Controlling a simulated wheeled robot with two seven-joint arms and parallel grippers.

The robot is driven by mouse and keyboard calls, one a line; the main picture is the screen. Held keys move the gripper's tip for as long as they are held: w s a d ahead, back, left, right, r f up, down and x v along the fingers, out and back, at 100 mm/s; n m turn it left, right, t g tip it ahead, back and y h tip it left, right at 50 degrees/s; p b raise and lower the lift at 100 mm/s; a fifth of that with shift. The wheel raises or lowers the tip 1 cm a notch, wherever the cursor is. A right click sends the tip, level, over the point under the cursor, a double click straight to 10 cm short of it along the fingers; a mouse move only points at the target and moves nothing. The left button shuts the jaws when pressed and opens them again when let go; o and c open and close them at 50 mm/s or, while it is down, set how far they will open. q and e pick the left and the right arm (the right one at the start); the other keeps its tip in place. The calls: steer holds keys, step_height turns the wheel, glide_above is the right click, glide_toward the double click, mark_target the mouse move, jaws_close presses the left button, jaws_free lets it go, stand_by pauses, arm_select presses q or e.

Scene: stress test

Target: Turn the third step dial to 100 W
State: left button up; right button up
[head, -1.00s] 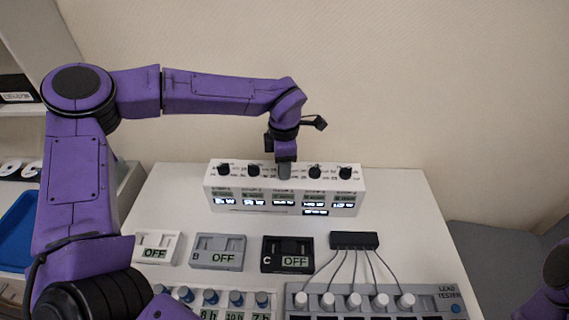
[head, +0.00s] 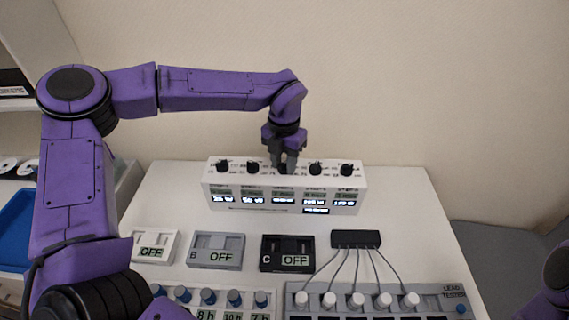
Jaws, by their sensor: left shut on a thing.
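A white box (head: 240,190) with a row of several black step dials on its top stands at the back of the table. The third step dial (head: 283,169) is the middle one, and my left gripper (head: 284,164) is shut on it from above, partly hiding it. Small displays on the box's front face sit below the dials. The display under the third dial (head: 283,200) is too small to read. The first and second displays look like low watt values, and the fourth and fifth look like higher ones. My right gripper is not in view.
Three boxes reading OFF, white (head: 170,240), grey (head: 233,239) and black (head: 270,244), stand in front. A dark block (head: 355,238) with cables leads to the grey lead tester (head: 440,304). A panel with blue knobs (head: 235,297) is at the front. Bare table lies right.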

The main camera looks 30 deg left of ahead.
mark_target(285, 163)
arm_select(q)
steer(key=shift+w+r+n+b, duration=0.1)
steer(key=shift+n+b, duration=0.5)
steer(key=shift+n, duration=1)
steer(key=o, duration=1)
steer(key=shift+o, duration=0.2)
step_height(285, 163, up, 10)
steer(key=b, duration=0.1)
steer(key=shift+r, duration=0.25)
